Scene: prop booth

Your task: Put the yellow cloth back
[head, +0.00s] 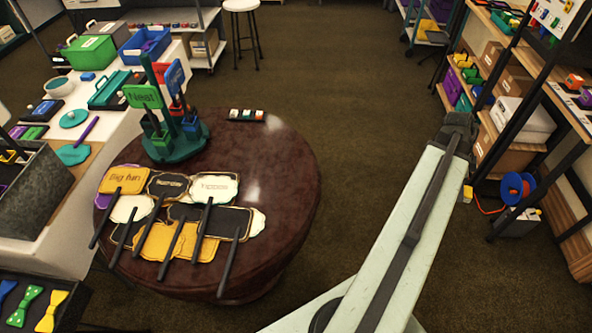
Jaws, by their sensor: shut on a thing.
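My pale arm reaches from the bottom edge up to a dark joint at the upper right. I cannot make out my gripper's fingers or anything held in them. No thing is clearly a yellow cloth. A small yellow thing (467,194) shows just past the arm's right edge, but it is too small to name. A flat yellow item (426,28) lies on a cart at the top right, and I cannot tell whether it is cloth.
A round dark table (285,190) holds signs on sticks and a green stand (176,146). Shelves (513,108) with bins and boxes stand at the right. A blue reel (516,186) lies near their foot. The carpet between table and shelves is clear apart from my arm.

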